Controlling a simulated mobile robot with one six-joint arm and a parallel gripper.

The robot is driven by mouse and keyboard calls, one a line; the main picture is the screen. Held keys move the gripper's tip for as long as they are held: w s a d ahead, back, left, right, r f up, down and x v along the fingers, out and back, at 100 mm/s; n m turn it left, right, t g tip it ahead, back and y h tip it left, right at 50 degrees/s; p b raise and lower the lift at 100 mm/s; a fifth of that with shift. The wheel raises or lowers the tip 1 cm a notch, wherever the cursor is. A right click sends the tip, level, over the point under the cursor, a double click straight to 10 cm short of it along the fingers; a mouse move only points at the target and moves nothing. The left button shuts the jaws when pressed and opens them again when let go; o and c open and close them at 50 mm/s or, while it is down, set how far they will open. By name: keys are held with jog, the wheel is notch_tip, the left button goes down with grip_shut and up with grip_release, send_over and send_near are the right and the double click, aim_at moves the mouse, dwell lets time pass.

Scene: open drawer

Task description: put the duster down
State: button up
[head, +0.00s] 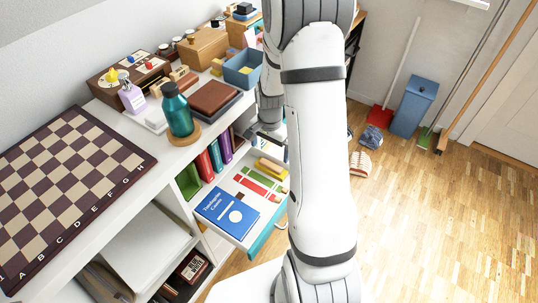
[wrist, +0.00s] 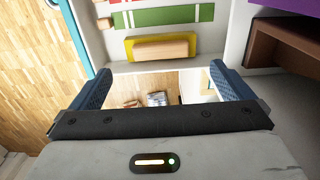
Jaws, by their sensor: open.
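In the head view the duster (head: 271,167) is a small yellow shape beside the green and red strips. My gripper (wrist: 160,82) is open, its two blue-padded fingers spread wide with nothing between them. The duster lies just beyond the fingertips, apart from them. In the head view my arm hides most of the gripper. The drawer's teal front (head: 266,232) shows beside my arm.
A blue book (head: 228,213) lies in the drawer's near part. The white shelf top holds a chessboard (head: 68,182), a teal bottle (head: 177,112) and several boxes. Upright books (head: 214,155) stand beside the drawer.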

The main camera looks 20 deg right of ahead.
jog(key=s+a+r+n, duration=0.3)
jog(key=s+r, duration=0.1)
jog(key=r, duration=0.4)
jog(key=s+a+r+n, duration=0.3)
jog(key=s+r, duration=0.2)
jog(key=r, duration=0.3)
jog(key=s+a+r+n+t, duration=0.1)
jog(key=s+a+r+n, duration=0.2)
jog(key=s, duration=0.6)
jog(key=shift+s+a+r+n+p, duration=0.25)
jog(key=shift+r+n, duration=0.35)
jog(key=shift+n, duration=0.6)
jog(key=shift+r, duration=0.1)
